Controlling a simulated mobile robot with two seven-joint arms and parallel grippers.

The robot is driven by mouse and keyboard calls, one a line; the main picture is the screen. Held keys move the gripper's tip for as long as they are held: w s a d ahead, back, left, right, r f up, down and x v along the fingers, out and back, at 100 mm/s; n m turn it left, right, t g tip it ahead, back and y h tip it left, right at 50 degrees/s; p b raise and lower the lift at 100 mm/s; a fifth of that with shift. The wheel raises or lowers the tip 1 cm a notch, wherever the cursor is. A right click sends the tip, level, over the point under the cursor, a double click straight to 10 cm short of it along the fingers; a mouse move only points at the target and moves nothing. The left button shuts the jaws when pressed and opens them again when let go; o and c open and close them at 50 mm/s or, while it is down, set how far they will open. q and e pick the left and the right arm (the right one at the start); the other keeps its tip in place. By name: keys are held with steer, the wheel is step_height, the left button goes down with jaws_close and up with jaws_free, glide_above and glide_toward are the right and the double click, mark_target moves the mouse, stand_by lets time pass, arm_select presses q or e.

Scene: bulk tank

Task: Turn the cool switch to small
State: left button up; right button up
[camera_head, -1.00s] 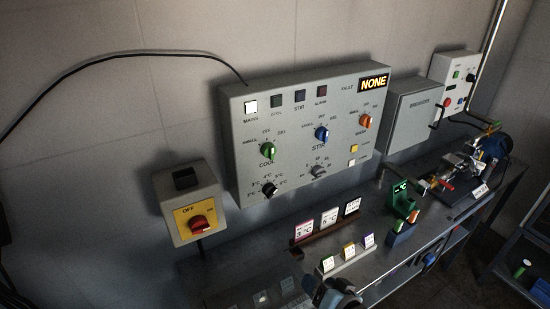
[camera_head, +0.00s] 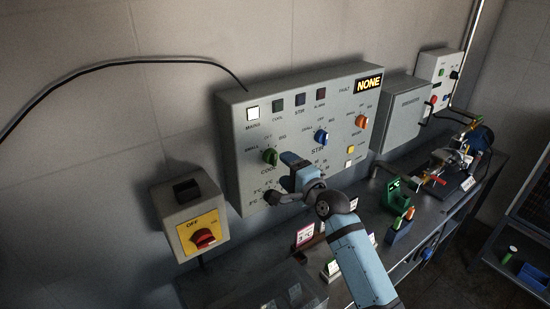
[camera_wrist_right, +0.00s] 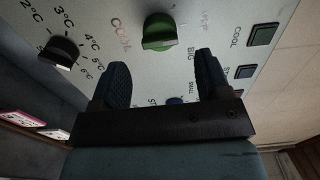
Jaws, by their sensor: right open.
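The cool switch is a green knob (camera_head: 270,157) on the left part of the grey control panel (camera_head: 235,150), with labels around it. I cannot tell exactly which label it points at. It also shows in the right wrist view (camera_wrist_right: 158,32), ahead of and roughly between my fingertips, apart from them. My right gripper (camera_wrist_right: 161,75) is open and empty, facing the panel. In the head view my right arm reaches in from the bottom, its hand just right of and below the green knob, covering part of the panel's lower labels. My left gripper is out of view.
A black temperature knob (camera_wrist_right: 60,52) sits close to the cool switch. A blue knob (camera_head: 321,137) and an orange knob (camera_head: 361,122) are further right. A red-and-yellow main switch (camera_head: 203,238) is at lower left. Small signs and tools stand on the bench below.

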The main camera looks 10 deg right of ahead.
mark_target(276, 161)
steer(key=x, duration=0.6)
steer(key=shift+p, duration=0.3)
steer(key=shift+s, duration=0.1)
steer(key=c, duration=0.9)
steer(key=shift+n, duration=0.4)
steer(key=n, duration=0.3)
steer(key=shift+n+p, duration=0.3)
steer(key=shift+p, duration=0.05)
steer(key=n, duration=0.5)
steer(key=shift+n+p, duration=0.3)
steer(key=shift+p, duration=0.05)
